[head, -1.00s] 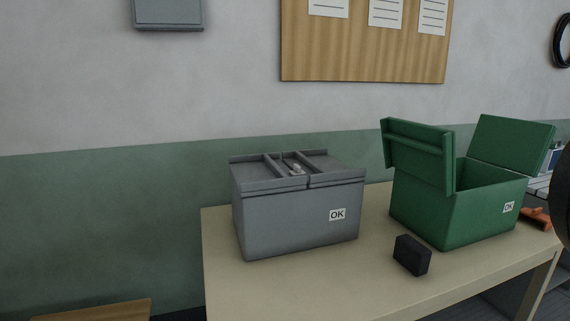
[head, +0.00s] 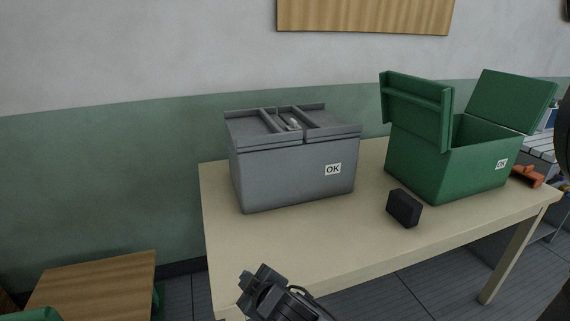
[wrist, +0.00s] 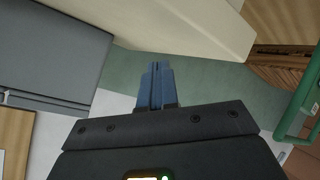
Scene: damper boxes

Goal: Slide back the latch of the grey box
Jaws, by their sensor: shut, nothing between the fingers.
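The grey box (head: 295,177) stands on the table with its two lid flaps shut and an "OK" label on its front. Its latch, a small light piece (head: 293,124), sits in the channel between raised ribs on top; its exact position is too small to tell. My gripper (head: 254,287) is low in front of the table's near-left edge, below and apart from the box. In the wrist view, my blue fingers (wrist: 157,84) are shut and empty. The grey box (wrist: 50,50) shows there at left, upside down, with the latch not visible.
A green box (head: 450,170) with both flaps raised stands to the right on the table (head: 330,240). A small black block (head: 404,207) lies in front of it. A low wooden table (head: 95,283) is at lower left.

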